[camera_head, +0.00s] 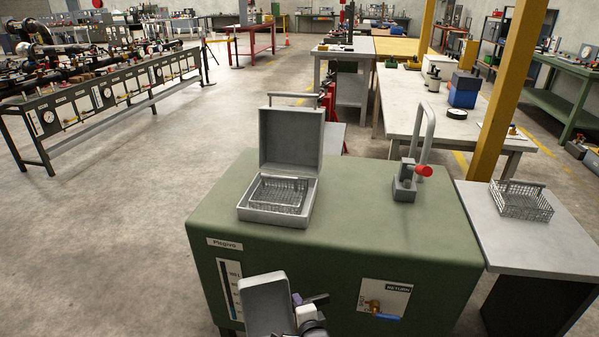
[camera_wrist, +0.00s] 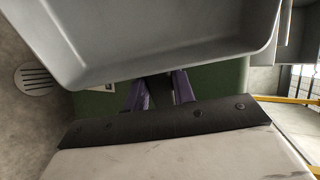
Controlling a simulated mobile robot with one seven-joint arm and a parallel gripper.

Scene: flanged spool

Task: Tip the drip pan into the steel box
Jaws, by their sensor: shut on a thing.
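The steel box (camera_head: 272,218) stands on the green bench with its lid (camera_head: 290,138) raised at the back. A wire basket (camera_head: 278,194) sits inside it. The grey drip pan (camera_head: 264,303) is in front of the bench, low in the head view, and looks tilted. It fills the top of the wrist view (camera_wrist: 150,45), where the part that shows is plain grey with no contents visible. My gripper (camera_head: 302,300) is shut on the pan at its edge. Its purple fingers (camera_wrist: 161,90) show below the pan in the wrist view; the exact contact is hidden.
The green bench top (camera_head: 350,230) is clear right of the box, up to a small device with a red knob (camera_head: 424,171) and a bent grey pipe (camera_head: 428,125). A side table (camera_head: 530,240) at right holds another wire basket (camera_head: 522,203). A yellow post (camera_head: 508,90) rises behind.

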